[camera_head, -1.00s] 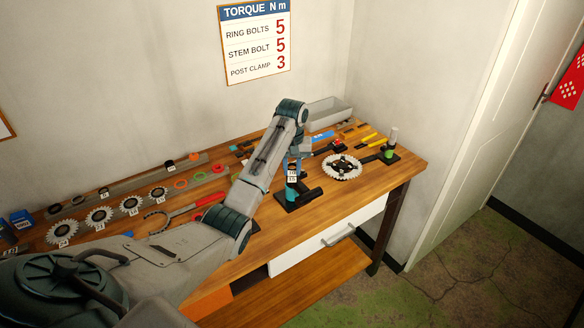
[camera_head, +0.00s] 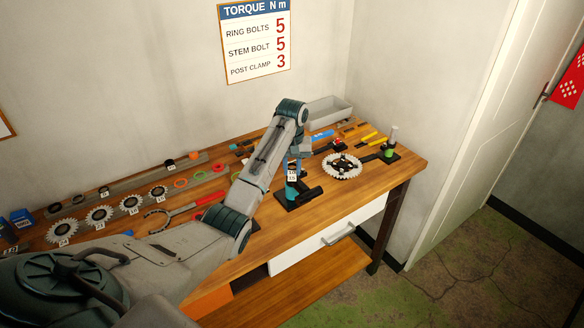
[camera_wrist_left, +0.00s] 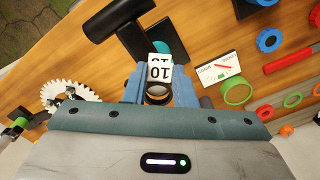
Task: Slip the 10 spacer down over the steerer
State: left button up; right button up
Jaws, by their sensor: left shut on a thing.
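My left gripper (camera_wrist_left: 160,90) has its blue fingers shut on the 10 spacer (camera_wrist_left: 157,93), a small dark ring with a white tag reading 10. In the head view the left gripper (camera_head: 293,158) is at the top of the steerer stand (camera_head: 291,190). The stand has a teal upright on a black base. Another white tag shows just beyond the 10 tag in the wrist view, partly covered. The spacer is in line with the upright. Whether it is around the steerer or just above it, I cannot tell. My right gripper is not in view.
A chainring (camera_head: 342,166) lies right of the stand, near a post with a green collar (camera_head: 388,151). A grey tray (camera_head: 328,111) is at the back. Cogs (camera_head: 99,215), colored rings and red-handled tools (camera_head: 208,199) lie to the left. The bench front is clear.

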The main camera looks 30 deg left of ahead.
pick_arm(q)
jog(key=shift+f, duration=0.4)
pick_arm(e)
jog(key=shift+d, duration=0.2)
pick_arm(q)
jog(key=o, duration=1)
